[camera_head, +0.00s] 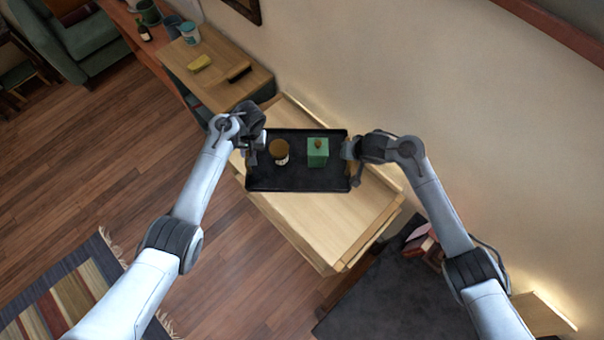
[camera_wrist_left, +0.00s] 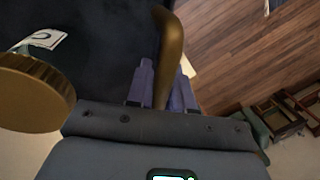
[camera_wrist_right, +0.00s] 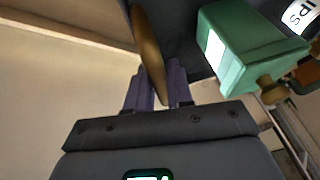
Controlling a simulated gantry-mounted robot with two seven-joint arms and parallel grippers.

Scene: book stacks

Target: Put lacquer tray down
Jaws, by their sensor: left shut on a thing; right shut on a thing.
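The black lacquer tray (camera_head: 298,178) is level over the light wooden cabinet top (camera_head: 325,215); I cannot tell whether it touches the wood. A round jar with a brown lid (camera_head: 279,150) and a green box with a knob (camera_head: 318,152) stand on it. My left gripper (camera_head: 255,152) is shut on the tray's left handle, a brass-coloured bar (camera_wrist_left: 172,55) in the left wrist view. My right gripper (camera_head: 352,160) is shut on the right handle, which shows in the right wrist view (camera_wrist_right: 148,45). The green box also shows there (camera_wrist_right: 245,50).
A wooden counter (camera_head: 225,85) at the upper left holds a cup (camera_head: 190,33), a yellow cloth-like item (camera_head: 199,62) and a dark item (camera_head: 238,74). The wall is close behind the cabinet. A dark surface with books (camera_head: 425,240) lies at the right. Bare wood shows in front of the tray.

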